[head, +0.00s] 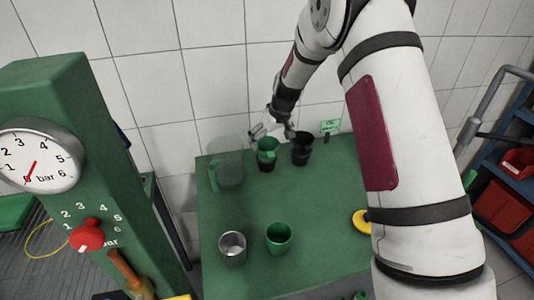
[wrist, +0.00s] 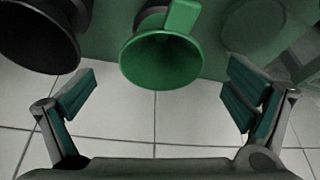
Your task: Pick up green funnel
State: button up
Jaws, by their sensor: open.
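The green funnel (head: 267,145) stands mouth up at the back of the green table, with a dark lower part under its green rim. In the wrist view the green funnel (wrist: 163,62) is at the top middle, with a green tab on its rim. My gripper (head: 272,133) is at the funnel's back side, close to its rim. In the wrist view my gripper (wrist: 160,75) is open, its fingers spread left and right of the funnel with gaps on both sides. Nothing is held between them.
A black funnel (head: 302,148) stands close to the right. A clear jug (head: 228,170) stands to the left. A metal cup (head: 232,247) and a green cup (head: 278,238) are nearer the front of the green table (head: 235,208). A tiled wall (head: 170,110) is behind.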

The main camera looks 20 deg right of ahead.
aim_at(267, 144)
jog(key=shift+x, duration=2.05)
jog(key=shift+w+a, duration=0.1)
jog(key=shift+w, duration=0.05)
jog(key=c, duration=1.2)
